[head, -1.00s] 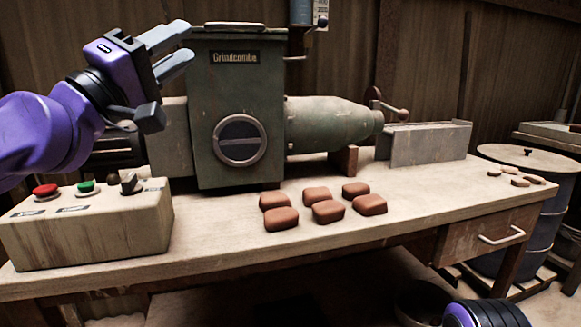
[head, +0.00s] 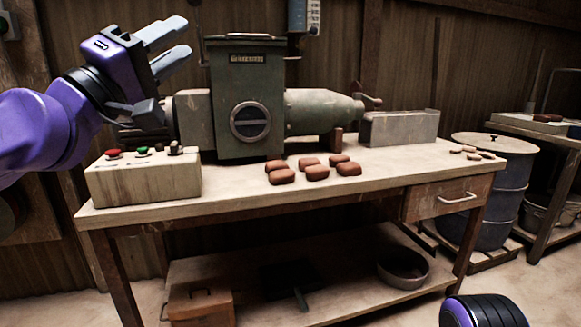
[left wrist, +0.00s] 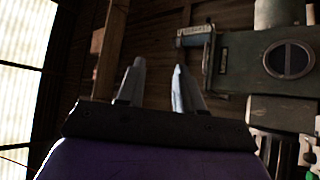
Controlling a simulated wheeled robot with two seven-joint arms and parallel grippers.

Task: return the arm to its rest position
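My left gripper (head: 168,48) is raised at the upper left of the head view, its fingers apart and nothing between them. Its two grey fingers also show apart and empty in the left wrist view (left wrist: 157,90). It is in the air, above the control box in the picture and clear of the bench. My right gripper is not in view; a purple and black part of me shows at the bottom right of the head view.
The green press (head: 247,95) stands on the wooden bench (head: 370,170). A control box (head: 143,182) with red and green buttons sits at the bench's left end. Several brown clay blocks (head: 317,172) lie before the press. A blue drum (head: 492,195) stands right.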

